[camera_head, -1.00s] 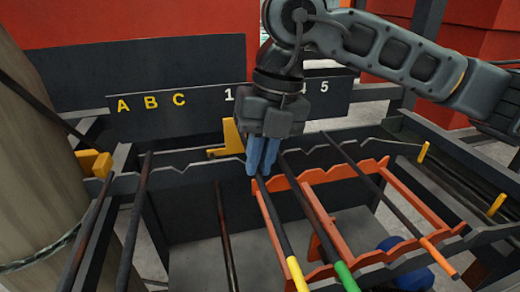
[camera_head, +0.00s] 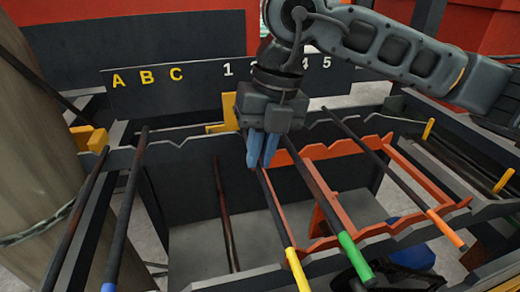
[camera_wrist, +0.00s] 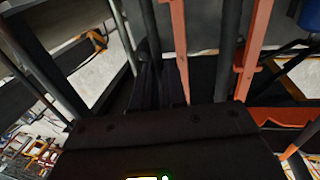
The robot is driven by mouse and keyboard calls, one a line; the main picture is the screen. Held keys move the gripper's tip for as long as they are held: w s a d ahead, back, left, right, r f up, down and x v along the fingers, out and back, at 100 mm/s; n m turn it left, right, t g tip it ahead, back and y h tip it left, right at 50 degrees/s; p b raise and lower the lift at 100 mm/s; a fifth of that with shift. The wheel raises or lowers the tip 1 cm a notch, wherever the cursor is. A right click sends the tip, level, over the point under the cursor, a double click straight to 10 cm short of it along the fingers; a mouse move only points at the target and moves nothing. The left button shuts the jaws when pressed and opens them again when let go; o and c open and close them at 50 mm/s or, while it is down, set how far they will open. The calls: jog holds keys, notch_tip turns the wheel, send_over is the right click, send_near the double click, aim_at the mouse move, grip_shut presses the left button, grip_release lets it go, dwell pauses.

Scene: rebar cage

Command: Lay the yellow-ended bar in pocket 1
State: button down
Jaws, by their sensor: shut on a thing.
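The yellow-ended bar (camera_head: 278,215) is dark, with its yellow end (camera_head: 297,270) toward me at the bottom of the head view. My gripper (camera_head: 262,152) has its blue fingers shut on the bar's far part, hiding its far end. The bar slants over the rack beside the green-ended bar. Label 1 (camera_head: 228,68) is on the dark back board. The notched back rail (camera_head: 190,138) runs below it; my gripper is right of label 1 in the picture. I cannot tell whether the bar touches the rails. In the wrist view, my gripper (camera_wrist: 160,85) is dark and its grip is unclear.
A green-ended bar (camera_head: 320,190) and an orange-ended bar (camera_head: 390,175) lie to the right over an orange frame (camera_head: 425,180). A blue-ended bar (camera_head: 125,215) lies at left. A rusty bar (camera_head: 222,210) lies inside the rack. A yellow block (camera_head: 222,112) stands behind the back rail.

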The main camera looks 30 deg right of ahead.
jog(key=c, duration=1.1)
grip_release()
jog(key=shift+r, duration=0.1)
notch_tip(320, 180, up, 8)
jog(key=d, duration=0.1)
jog(key=shift+s+d+f, duration=0.25)
